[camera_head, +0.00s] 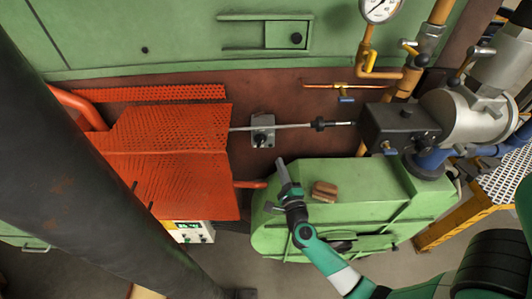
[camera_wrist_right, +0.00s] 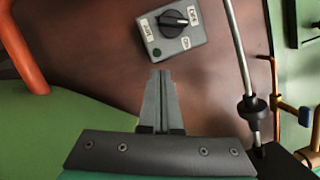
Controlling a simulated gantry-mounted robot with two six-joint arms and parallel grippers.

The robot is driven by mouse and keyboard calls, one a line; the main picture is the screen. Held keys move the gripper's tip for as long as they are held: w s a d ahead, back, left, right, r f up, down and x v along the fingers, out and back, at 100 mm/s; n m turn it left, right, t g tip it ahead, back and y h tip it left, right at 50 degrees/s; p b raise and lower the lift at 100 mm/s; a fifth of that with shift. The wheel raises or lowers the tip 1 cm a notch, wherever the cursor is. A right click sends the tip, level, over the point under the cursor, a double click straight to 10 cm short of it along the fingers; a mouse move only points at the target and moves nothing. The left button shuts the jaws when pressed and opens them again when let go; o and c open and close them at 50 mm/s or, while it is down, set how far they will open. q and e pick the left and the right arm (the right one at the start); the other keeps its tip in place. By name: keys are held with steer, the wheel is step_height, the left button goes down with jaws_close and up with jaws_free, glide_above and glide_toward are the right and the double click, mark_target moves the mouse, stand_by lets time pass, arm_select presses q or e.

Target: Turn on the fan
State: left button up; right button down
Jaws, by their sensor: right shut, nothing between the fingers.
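A grey switch box with a black rotary knob (camera_head: 263,135) is mounted on the brown panel, behind a thin metal rod in the head view. In the right wrist view the switch box (camera_wrist_right: 158,50) shows at the top, with small white labels around its knob (camera_wrist_right: 172,22); the lettering is hard to read. My right gripper (camera_head: 281,165) is shut and empty, just below the switch in the head view. In the wrist view its fingertips (camera_wrist_right: 161,74) point at the box and look apart from it. My left gripper is not in view. The fan itself cannot be made out for certain.
The thin rod (camera_head: 290,126) runs past the switch to a dark burner block (camera_head: 395,125). An orange perforated guard (camera_head: 175,140) stands left. A green housing (camera_head: 385,190) with a brown block (camera_head: 325,191) on it lies below. Yellow pipes and a gauge (camera_head: 380,8) are upper right.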

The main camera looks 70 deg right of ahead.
mark_target(260, 141)
steer(key=x, duration=0.4)
steer(key=w, duration=0.1)
steer(key=w+a+r, duration=0.1)
steer(key=w, duration=0.1)
steer(key=shift+w+a+r, duration=0.15)
steer(key=shift+w+r, duration=0.15)
steer(key=shift+r, duration=0.1)
steer(key=shift+w+a+m, duration=0.1)
steer(key=shift+w+m, duration=0.1)
steer(key=shift+m, duration=0.2)
steer(key=shift+w+b, duration=0.1)
steer(key=shift+b, duration=0.3)
steer(key=m+b, duration=0.1)
steer(key=m, duration=0.1)
steer(key=m+h+b, duration=0.1)
steer(key=m+b, duration=0.1)
steer(key=w+m+h+b, duration=0.1)
steer(key=m, duration=0.1)
steer(key=shift+a+r+g, duration=0.1)
steer(key=shift+a+g, duration=0.2)
steer(key=shift+a, duration=0.05)
